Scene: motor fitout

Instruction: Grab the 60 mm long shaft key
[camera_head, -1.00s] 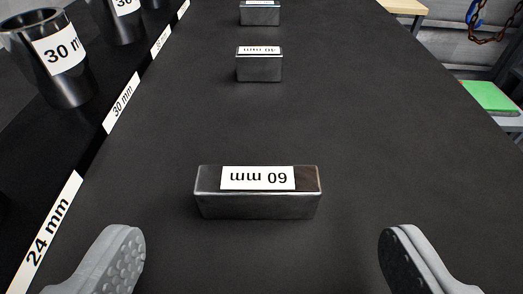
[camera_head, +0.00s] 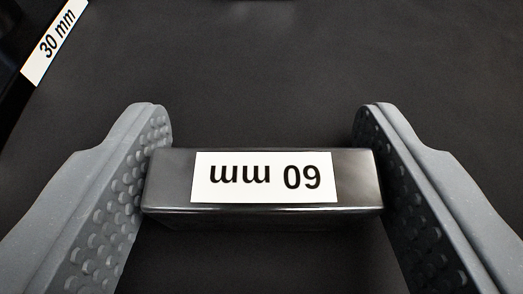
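The 60 mm shaft key (camera_head: 262,213) is a dark, shiny metal block lying crosswise in the middle of the view. A white label on its top reads "60 mm" and appears upside down. My gripper (camera_head: 264,180) has one grey, studded finger at each short end of the key. Both finger pads appear to touch the key's ends, so the gripper looks shut on it. The fingertips reach a little beyond the key's far edge. I cannot tell whether the key rests on the surface or is slightly raised.
The black tabletop (camera_head: 255,70) is clear beyond the key. A white "30 mm" label (camera_head: 54,42) is on the edge strip at the upper left.

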